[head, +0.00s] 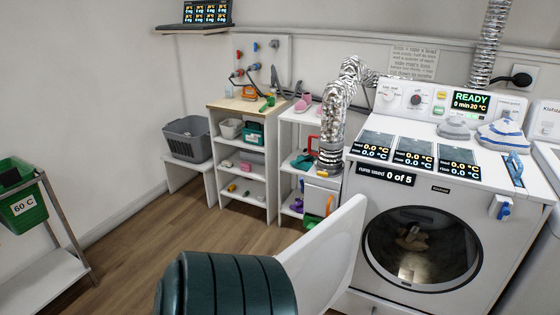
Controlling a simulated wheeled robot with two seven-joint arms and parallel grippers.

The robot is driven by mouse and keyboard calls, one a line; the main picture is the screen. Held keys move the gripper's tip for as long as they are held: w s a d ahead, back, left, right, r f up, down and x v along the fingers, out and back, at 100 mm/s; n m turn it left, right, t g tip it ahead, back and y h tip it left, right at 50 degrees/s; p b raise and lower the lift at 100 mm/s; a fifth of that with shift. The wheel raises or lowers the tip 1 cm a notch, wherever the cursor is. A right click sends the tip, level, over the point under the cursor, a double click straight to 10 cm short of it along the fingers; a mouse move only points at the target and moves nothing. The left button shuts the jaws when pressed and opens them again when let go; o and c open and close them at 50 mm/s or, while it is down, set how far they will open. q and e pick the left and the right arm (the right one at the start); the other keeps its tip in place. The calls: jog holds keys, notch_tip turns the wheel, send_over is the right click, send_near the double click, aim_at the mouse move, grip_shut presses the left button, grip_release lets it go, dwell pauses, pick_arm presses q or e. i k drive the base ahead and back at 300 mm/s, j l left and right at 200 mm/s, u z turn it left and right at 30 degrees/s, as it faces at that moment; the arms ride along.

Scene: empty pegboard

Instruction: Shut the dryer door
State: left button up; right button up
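The white dryer (425,195) stands at the right. Its display reads "READY" and "0 min 20 °C". A white panel (345,245), which looks like the dryer door, stands swung out at the left of the dryer front, with its lower part cut off behind a dark green ribbed object. The round dark-rimmed opening (422,248) shows in the front, with some brownish items inside; I cannot tell whether glass covers it. Neither of my grippers shows in the head view.
The dark green ribbed object (225,287) stands low in front, beside the panel. Shelves (245,160) with small items and a grey basket (188,138) line the back wall. A cart with a green bin (22,205) is at the left. The wooden floor (150,235) between is clear.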

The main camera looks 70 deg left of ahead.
aim_at(320, 265)
jog(key=k+j+u, duration=0.1)
jog(key=j, duration=0.25)
jog(key=k+j, duration=0.25)
jog(key=k+j+u, duration=0.15)
jog(key=j, duration=0.3)
jog(key=k+j, duration=0.15)
jog(key=j, duration=0.2)
jog(key=k+j+u, duration=0.15)
jog(key=j, duration=0.25)
jog(key=k+j+u, duration=0.1)
jog(key=j, duration=0.25)
jog(key=k+j, duration=0.1)
jog(key=j, duration=0.3)
jog(key=u, duration=0.05)
